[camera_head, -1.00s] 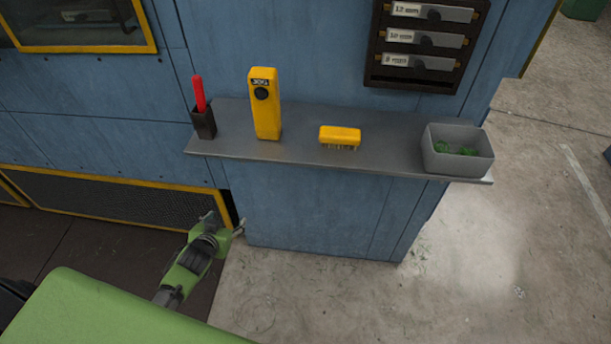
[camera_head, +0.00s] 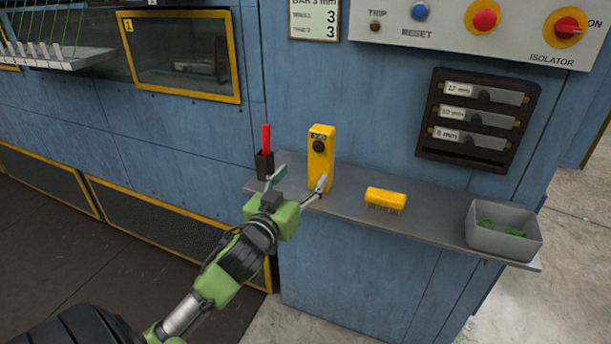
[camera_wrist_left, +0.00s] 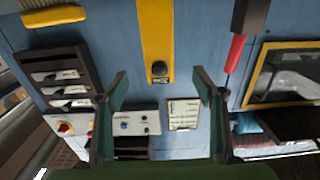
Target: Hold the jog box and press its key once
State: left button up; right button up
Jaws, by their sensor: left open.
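The jog box (camera_head: 321,160) is a tall yellow box with a black round key (camera_head: 319,146) on its upper front. It stands upright on the grey shelf (camera_head: 440,215). My left gripper (camera_head: 298,186) is open and empty, in front of the shelf edge, just left of and below the box in the head view. In the left wrist view, which is upside down, the jog box (camera_wrist_left: 155,40) shows at the top, between the open fingers (camera_wrist_left: 163,88) and beyond their tips. My right gripper is not in view.
A dark holder (camera_head: 264,165) with a red-handled tool (camera_head: 266,138) stands close left of the box. A yellow brush (camera_head: 386,199) and a grey bin (camera_head: 503,232) with green bits stand to the right. A control panel (camera_head: 450,25) and a labelled rack (camera_head: 476,118) are on the wall.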

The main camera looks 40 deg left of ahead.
aim_at(319, 155)
pick_arm(q)
jog(key=p+x, duration=0.1)
jog(key=x, duration=0.5)
jog(key=p+x, duration=0.2)
jog(key=x, duration=0.4)
jog(key=shift+d+r, duration=0.2)
jog(key=shift+r, duration=0.05)
jog(key=shift+x, duration=0.8)
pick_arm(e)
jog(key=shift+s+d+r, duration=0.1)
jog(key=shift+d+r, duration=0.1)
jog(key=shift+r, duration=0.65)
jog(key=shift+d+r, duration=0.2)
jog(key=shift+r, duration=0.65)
pick_arm(q)
jog(key=shift+f, duration=0.1)
jog(key=c, duration=1.5)
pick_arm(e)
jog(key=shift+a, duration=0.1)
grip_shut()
